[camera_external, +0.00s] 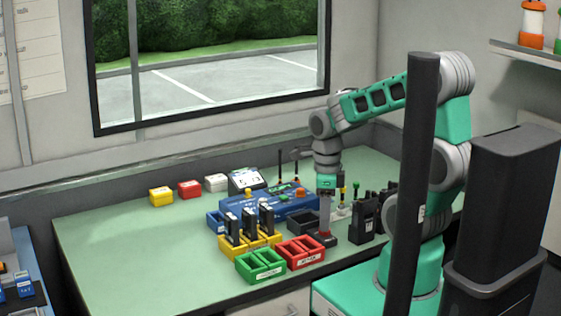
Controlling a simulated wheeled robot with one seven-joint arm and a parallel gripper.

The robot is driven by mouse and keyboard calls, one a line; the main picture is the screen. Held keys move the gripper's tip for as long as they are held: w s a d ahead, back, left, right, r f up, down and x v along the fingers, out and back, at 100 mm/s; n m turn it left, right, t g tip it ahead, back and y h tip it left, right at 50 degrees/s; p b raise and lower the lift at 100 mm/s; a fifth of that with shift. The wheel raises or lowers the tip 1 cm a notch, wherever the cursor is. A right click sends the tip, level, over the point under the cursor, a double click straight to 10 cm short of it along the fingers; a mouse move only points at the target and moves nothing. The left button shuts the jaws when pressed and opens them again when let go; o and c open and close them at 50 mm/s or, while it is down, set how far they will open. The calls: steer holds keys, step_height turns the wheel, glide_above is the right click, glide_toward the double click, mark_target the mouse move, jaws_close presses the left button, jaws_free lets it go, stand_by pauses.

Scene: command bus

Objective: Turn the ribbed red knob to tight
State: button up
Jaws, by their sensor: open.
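A small red part, which looks like the red knob (323,234), sits on a dark block (328,241) at the front of the green bench, just right of the red tray. Ribs and any tight marking are too small to make out. My gripper (324,229) points straight down over the red part, its tips right at it. The fingers hide part of the red part, and I cannot tell whether they touch it. My gripper is open.
A red tray (293,253) and a green tray (260,265) stand left of my gripper. A yellow rack (232,250) holds black radios. A blue console (270,205) is behind. Black units (364,222) stand close on the right. The bench's left part (120,240) is clear.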

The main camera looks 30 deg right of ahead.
step_height(320, 180, up, 6)
steer(key=shift+f, duration=0.25)
steer(key=shift+r+n, duration=0.1)
steer(key=shift+n, duration=0.2)
steer(key=f+n+g+y+p, duration=0.1)
steer(key=f+n+p, duration=0.1)
steer(key=n, duration=0.3)
steer(key=f+n+g+y+p, duration=0.1)
steer(key=f+n+p, duration=0.1)
steer(key=n, duration=0.3)
steer(key=f+n+g+y+p, duration=0.1)
steer(key=f+n+p, duration=0.1)
steer(key=f+n, duration=0.2)
steer(key=shift+w+d+n, duration=0.3)
steer(key=shift+n, duration=0.7)
